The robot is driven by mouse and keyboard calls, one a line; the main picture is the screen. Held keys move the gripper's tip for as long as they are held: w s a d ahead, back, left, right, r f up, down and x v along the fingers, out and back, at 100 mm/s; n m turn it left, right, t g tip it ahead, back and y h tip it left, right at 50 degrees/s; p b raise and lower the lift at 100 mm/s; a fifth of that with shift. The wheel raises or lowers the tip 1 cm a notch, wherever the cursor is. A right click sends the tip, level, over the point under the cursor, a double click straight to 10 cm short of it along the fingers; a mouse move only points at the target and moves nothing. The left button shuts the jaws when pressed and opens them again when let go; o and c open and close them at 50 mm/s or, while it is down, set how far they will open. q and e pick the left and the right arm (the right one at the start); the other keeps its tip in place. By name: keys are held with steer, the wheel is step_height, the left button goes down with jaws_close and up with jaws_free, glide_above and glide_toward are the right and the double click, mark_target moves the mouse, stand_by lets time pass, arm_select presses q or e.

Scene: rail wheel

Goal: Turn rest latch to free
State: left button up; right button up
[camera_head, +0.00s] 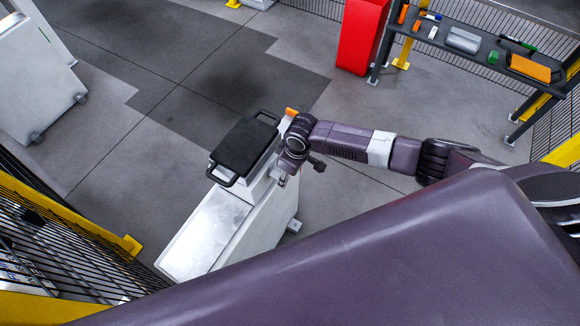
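A grey-white machine stand (208,232) stands on the floor at the middle of the head view. On top is a black padded rest (246,146) with dark handles at its two ends. A small orange part (291,112) shows at its upper right; I cannot tell whether this is the rest latch. My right arm comes in from the right, and its wrist end (297,140) is at the right side of the rest. My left gripper is not in view.
A red cabinet (361,35) and a dark shelf (478,50) with several small items stand at the back right. Yellow-framed mesh fencing (70,245) runs along the lower left. A pale cabinet (36,80) stands at left. The floor behind the stand is clear.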

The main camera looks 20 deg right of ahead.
step_height(320, 180, up, 11)
steer(key=s+d, duration=0.1)
steer(key=shift+s, duration=0.2)
stand_by(0.5)
steer(key=s+a+r+t+y, duration=0.1)
steer(key=s+a+r+y, duration=0.1)
steer(key=s+a, duration=0.8)
steer(key=s+d+r+m+t+h, duration=0.1)
steer(key=s+d+r+m+h, duration=0.15)
steer(key=s+d+m, duration=0.65)
steer(key=s+d+f+n+b, duration=0.1)
steer(key=f+b, duration=0.2)
steer(key=f, duration=0.9)
steer(key=s+d+f+n+g+b, duration=0.1)
steer(key=f+b, duration=0.1)
steer(key=f, duration=1)
steer(key=s+d+f+n+b, duration=0.1)
steer(key=d+f+n+b, duration=0.15)
steer(key=f, duration=1.05)
steer(key=s+d+f+g+b, duration=0.1)
steer(key=s+f+b, duration=0.6)
steer(key=s+f, duration=1)
step_height(320, 180, down, 4)
steer(key=shift+d+m+h, duration=0.35)
steer(key=shift+d, duration=0.25)
